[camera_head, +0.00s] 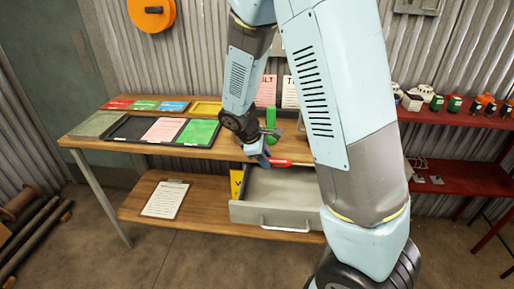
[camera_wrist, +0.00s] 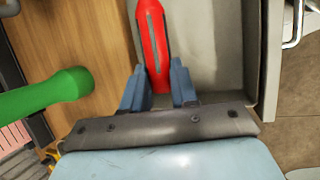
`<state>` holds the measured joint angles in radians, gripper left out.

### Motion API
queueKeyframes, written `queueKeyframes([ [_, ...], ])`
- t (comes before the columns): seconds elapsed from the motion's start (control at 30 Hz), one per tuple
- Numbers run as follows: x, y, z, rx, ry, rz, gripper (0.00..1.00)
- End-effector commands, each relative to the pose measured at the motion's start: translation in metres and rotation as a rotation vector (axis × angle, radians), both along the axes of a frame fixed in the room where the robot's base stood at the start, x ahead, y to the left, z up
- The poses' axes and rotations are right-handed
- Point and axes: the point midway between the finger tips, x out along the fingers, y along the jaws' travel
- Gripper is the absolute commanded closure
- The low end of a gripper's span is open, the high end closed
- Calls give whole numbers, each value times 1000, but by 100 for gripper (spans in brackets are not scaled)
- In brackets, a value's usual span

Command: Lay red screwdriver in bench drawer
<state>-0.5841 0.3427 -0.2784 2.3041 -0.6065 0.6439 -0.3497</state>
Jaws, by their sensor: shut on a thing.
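The red screwdriver (camera_wrist: 152,45) is held between the two blue fingers of my gripper (camera_wrist: 158,82). In the wrist view its red handle points up the picture, and its far end is cut off by the frame. In the head view the screwdriver (camera_head: 280,162) shows as a short red piece at my gripper (camera_head: 262,155), above the back of the drawer. The bench drawer (camera_head: 262,215) is grey, pulled open and looks empty. In the wrist view the drawer (camera_wrist: 215,45) lies below the screwdriver, with its side wall to the right.
A green object (camera_head: 271,125) stands on the wooden bench (camera_head: 225,152) close to my gripper; its rounded end (camera_wrist: 70,84) is left of the fingers. Coloured trays (camera_head: 185,131) lie on the bench's left. A clipboard (camera_head: 166,199) lies on the lower shelf. A red rack (camera_head: 460,178) stands right.

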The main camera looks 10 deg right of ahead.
Motion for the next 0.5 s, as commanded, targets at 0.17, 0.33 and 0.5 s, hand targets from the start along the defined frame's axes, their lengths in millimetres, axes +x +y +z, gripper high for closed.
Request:
queueKeyframes([
  [0.17,-2,5,0,-3,-9,18,100],
  [0.33,-2,10,-9,-4,-8,28,100],
  [0.5,-2,11,-22,-3,-7,30,100],
])
